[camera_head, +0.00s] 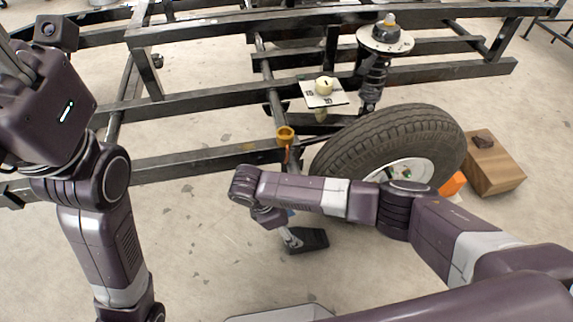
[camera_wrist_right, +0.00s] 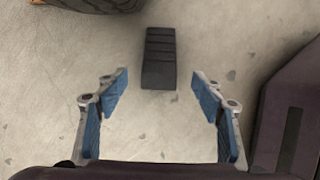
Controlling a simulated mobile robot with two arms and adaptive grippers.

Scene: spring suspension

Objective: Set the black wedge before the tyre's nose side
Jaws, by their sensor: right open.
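The black wedge (camera_head: 312,240) lies on the concrete floor in front of the tyre (camera_head: 385,135), to the left of its near side. In the right wrist view the ribbed wedge (camera_wrist_right: 159,58) lies just beyond the fingertips, centred between them. My right gripper (camera_head: 291,238) is at the wedge's left end in the head view; its blue-padded fingers (camera_wrist_right: 159,82) are open and empty. My arm hides the tyre's lower part. The body of my left gripper (camera_head: 48,110) is raised at the left; its fingers are not clear.
An orange block (camera_head: 453,184) sits beside the tyre, near a wooden block (camera_head: 503,172) with a dark piece on top. A black steel frame (camera_head: 200,160) crosses the back, with a strut (camera_head: 373,80) and a white plate (camera_head: 323,95). The floor left of the wedge is clear.

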